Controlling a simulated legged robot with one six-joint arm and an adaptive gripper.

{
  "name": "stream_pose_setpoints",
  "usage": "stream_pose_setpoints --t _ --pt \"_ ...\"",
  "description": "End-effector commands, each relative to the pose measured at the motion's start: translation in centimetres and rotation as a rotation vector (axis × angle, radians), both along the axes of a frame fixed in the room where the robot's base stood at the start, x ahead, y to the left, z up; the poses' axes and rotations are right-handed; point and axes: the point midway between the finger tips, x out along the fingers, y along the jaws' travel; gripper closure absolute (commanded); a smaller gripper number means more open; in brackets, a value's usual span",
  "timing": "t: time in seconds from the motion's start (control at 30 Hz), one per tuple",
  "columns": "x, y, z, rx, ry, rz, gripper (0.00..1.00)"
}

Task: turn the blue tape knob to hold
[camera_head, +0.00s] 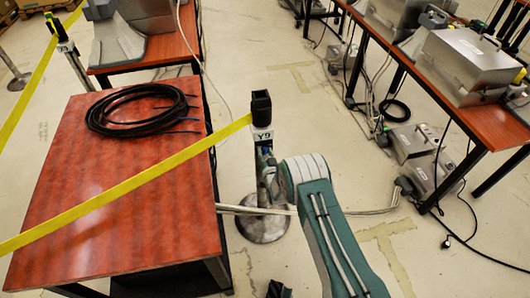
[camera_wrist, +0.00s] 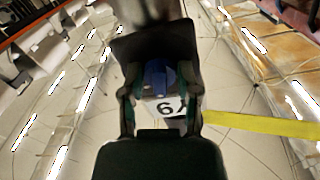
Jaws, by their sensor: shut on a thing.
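The blue tape knob (camera_wrist: 158,74) shows in the wrist view, on the dark head of a barrier post. My gripper (camera_wrist: 160,82) has one finger on each side of the knob and is shut on it. A white label (camera_wrist: 166,106) sits just below the knob, partly hidden by my gripper. In the head view the black post head (camera_head: 261,106) carries the label Y9 (camera_head: 263,135). My gripper (camera_head: 266,163) is close by the post there, its fingers mostly hidden. I cannot make out the knob or its marked setting in the head view.
A yellow tape (camera_head: 130,184) runs left from the post head across a red-brown table (camera_head: 60,190). A black cable coil (camera_head: 140,108) lies on that table. A round post base (camera_head: 262,228) stands on the floor. Another table (camera_head: 425,82) with metal cases is at right.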

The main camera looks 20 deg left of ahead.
Motion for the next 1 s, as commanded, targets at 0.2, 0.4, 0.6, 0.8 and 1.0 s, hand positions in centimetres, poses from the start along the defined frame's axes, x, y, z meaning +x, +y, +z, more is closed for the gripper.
stream_pose_setpoints --t 0.2,0.4,0.6,0.8,1.0 --pt "-0.17 0.05 -0.26 0.165 0.109 0.003 1.00" --pt "-0.16 0.02 -0.28 0.300 0.192 0.002 1.00" --pt "-0.13 -0.03 -0.32 0.397 0.253 0.001 1.00" --pt "-0.13 -0.06 -0.35 0.453 0.288 -0.001 1.00" --pt "-0.12 -0.11 -0.37 0.475 0.302 -0.002 1.00"
